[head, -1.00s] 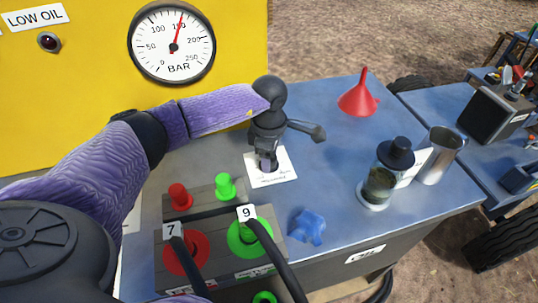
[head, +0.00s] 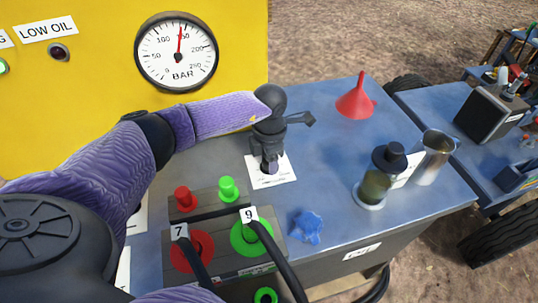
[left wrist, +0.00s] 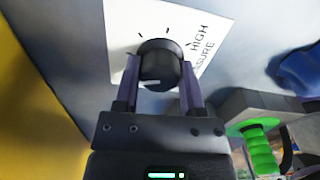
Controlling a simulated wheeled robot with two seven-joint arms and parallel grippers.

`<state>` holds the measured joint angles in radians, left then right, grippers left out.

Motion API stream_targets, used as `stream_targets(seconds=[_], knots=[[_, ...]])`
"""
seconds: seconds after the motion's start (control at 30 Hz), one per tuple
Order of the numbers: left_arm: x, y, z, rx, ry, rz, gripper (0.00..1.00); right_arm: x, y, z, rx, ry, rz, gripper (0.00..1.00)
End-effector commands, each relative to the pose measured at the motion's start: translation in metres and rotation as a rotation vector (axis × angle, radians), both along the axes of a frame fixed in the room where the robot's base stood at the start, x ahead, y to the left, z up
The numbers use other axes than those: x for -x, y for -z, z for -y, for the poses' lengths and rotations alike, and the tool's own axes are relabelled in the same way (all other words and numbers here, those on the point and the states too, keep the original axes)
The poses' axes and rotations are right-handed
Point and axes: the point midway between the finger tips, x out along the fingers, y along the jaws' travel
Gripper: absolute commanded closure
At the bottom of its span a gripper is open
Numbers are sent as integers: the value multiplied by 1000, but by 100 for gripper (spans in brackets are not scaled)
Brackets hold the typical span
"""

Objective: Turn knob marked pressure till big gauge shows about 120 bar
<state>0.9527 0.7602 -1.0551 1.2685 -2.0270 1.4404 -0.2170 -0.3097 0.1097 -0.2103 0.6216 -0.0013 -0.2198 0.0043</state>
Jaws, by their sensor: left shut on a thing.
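The big round gauge (head: 176,52) is on the yellow panel. Its red needle points slightly right of straight up, just short of the 150 mark. The black knob (left wrist: 160,64) stands on a white card with "HIGH" and part of "PRESSURE" readable in the left wrist view. Its white mark faces the gripper side. My left gripper (left wrist: 160,85) is shut on the knob, one finger on each side. In the head view my left gripper (head: 269,160) points down at the card (head: 272,178) and hides most of the knob. My right gripper is not in view.
A box with hoses tagged 7 (head: 179,232) and 9 (head: 248,214) stands before my left gripper. A blue star-shaped piece (head: 306,227), a jar (head: 376,182), a metal jug (head: 434,158) and a red funnel (head: 356,101) stand to the right. The LOW OIL lamp (head: 59,52) looks dim.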

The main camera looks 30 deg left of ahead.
Motion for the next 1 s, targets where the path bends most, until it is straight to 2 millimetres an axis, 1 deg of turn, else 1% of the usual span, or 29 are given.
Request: stream_targets(seconds=[0.2, 0.4, 0.97, 1.0], knots=[[0, -2, 0, -1, -116, 2, 100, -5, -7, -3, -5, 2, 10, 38], [-1, -1, 0, -1, -178, 3, 100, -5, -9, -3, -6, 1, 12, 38], [-1, -1, 0, 0, -202, 4, 100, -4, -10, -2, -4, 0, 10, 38], [-1, -1, 0, 0, -202, 4, 40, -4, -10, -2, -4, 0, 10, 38]])
